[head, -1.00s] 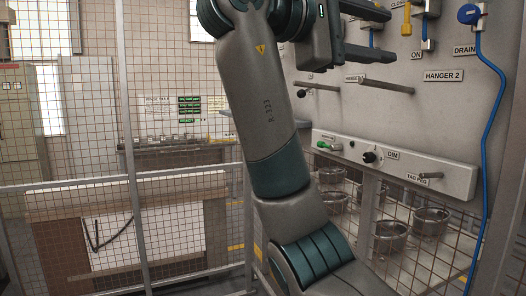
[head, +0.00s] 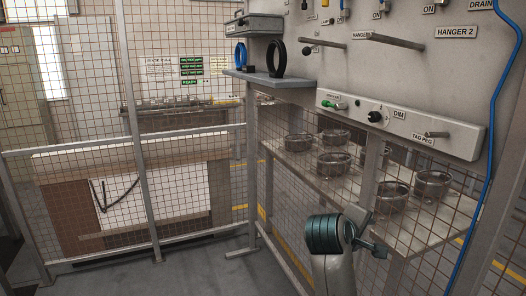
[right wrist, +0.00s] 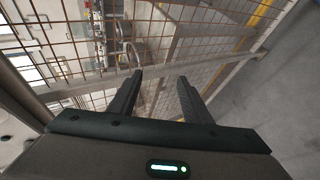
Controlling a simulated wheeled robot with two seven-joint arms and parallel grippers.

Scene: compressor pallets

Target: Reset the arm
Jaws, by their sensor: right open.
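My right arm (head: 330,245) shows at the bottom of the head view, low in front of the mesh fence and the wall panel. The fingers point toward wire mesh and a fence rail, and I cannot tell how far off these are. My left gripper is in neither view.
A panel (head: 400,65) carries hanger pegs, a dial strip (head: 400,122) and a blue cable (head: 496,150). A small shelf (head: 268,86) holds a blue ring and a black ring. Several metal bowls stand on a bench (head: 330,180) behind mesh. Floor (head: 190,275) is clear at lower left.

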